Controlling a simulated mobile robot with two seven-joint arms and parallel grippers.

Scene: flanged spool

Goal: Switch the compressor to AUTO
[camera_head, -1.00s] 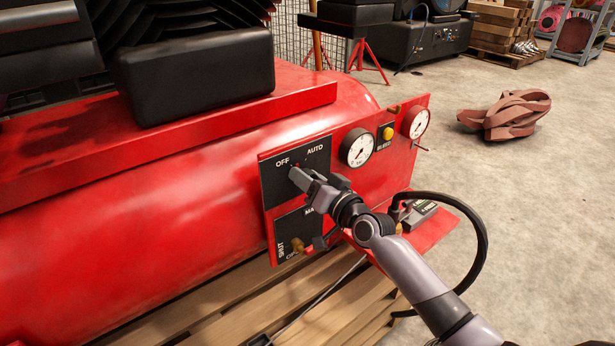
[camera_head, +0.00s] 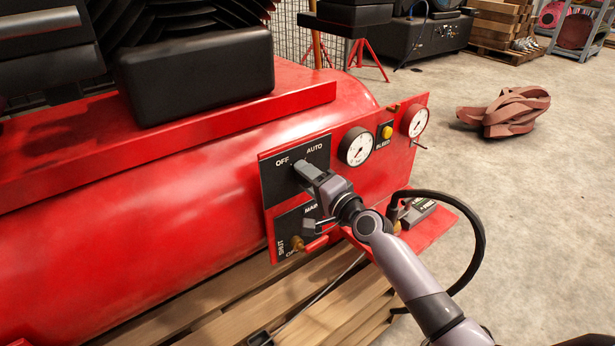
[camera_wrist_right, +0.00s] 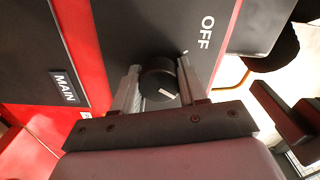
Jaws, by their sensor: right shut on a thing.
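The compressor is a red tank (camera_head: 150,210) with a red panel on its right end. A black switch plate (camera_head: 268,183) on that panel is marked OFF at left and AUTO at right. My right gripper (camera_head: 303,172) is at this plate, below the labels. In the right wrist view its two fingers (camera_wrist_right: 158,76) are shut on a round black knob (camera_wrist_right: 157,77) with a white line on its face. The OFF label (camera_wrist_right: 206,32) shows at upper right there; AUTO is not seen in that view. The gripper hides the knob in the head view. My left gripper is not in view.
Right of the plate are two white gauges (camera_head: 357,147) and a yellow BLEED button (camera_head: 387,132). Below is the MAIN valve plate with a brass part (camera_head: 297,243). A black hose (camera_head: 478,235) loops at right. The pallet (camera_head: 240,310) lies underneath.

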